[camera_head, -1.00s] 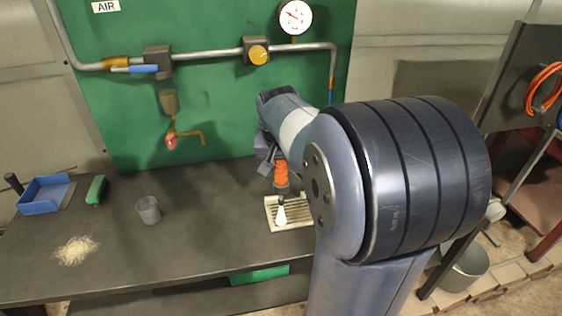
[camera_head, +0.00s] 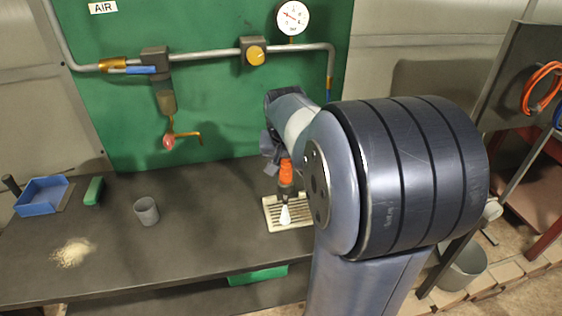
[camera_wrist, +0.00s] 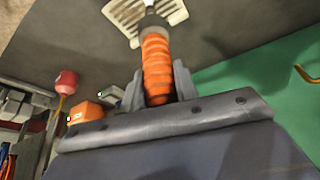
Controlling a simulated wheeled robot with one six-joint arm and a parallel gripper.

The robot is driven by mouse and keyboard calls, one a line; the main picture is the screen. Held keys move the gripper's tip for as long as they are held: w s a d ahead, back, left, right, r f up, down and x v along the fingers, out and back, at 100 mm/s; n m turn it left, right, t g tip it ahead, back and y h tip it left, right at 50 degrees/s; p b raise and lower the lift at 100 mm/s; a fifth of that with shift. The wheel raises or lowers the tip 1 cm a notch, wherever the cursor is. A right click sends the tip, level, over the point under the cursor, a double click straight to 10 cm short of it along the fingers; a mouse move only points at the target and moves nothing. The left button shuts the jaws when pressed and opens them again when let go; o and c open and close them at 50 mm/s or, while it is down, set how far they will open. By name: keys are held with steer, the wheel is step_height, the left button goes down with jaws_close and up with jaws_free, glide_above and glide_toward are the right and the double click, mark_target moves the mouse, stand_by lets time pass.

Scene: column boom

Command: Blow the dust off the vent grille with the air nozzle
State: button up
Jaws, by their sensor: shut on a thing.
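The vent grille (camera_head: 272,221) is a cream slatted plate lying on the bench, partly hidden by my arm. Part of it also shows at the top of the wrist view (camera_wrist: 120,12). My gripper (camera_head: 270,150) is above the grille. In the wrist view its two fingers (camera_wrist: 157,85) are shut on the orange ribbed handle of the air nozzle (camera_wrist: 157,62). In the head view the orange nozzle (camera_head: 286,172) hangs down over the grille, with a pale cone at its tip (camera_head: 285,214). I cannot tell whether the tip touches the slats. Dust on the grille is too small to make out.
Behind is a green panel (camera_head: 220,110) with an air pipe and gauge (camera_head: 292,17).

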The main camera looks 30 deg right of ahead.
steer(key=shift+s+d, duration=0.2)
steer(key=shift+d, duration=0.5)
steer(key=shift+s+d, duration=0.2)
steer(key=shift+d, duration=0.55)
steer(key=shift+s+d+p, duration=0.1)
steer(key=shift+s+d, duration=0.1)
steer(key=shift+d, duration=0.5)
steer(key=shift+s+d+p, duration=0.1)
steer(key=shift+s+d, duration=0.1)
steer(key=shift+d, duration=0.45)
steer(key=shift+s+d+p, duration=0.1)
steer(key=shift+s+d, duration=0.1)
steer(key=shift+d, duration=0.5)
steer(key=shift+w+d+p, duration=0.25)
steer(key=shift+w+p, duration=0.05)
steer(key=shift+w, duration=0.6)
steer(key=shift+w+d+p, duration=0.25)
steer(key=shift+w+p, duration=0.05)
steer(key=shift+w, duration=0.6)
steer(key=shift+w+a, duration=0.2)
steer(key=shift+a, duration=0.5)
steer(key=shift+w+a, duration=0.2)
steer(key=shift+a, duration=0.55)
steer(key=shift+w+a, duration=0.2)
steer(key=shift+a, duration=0.5)
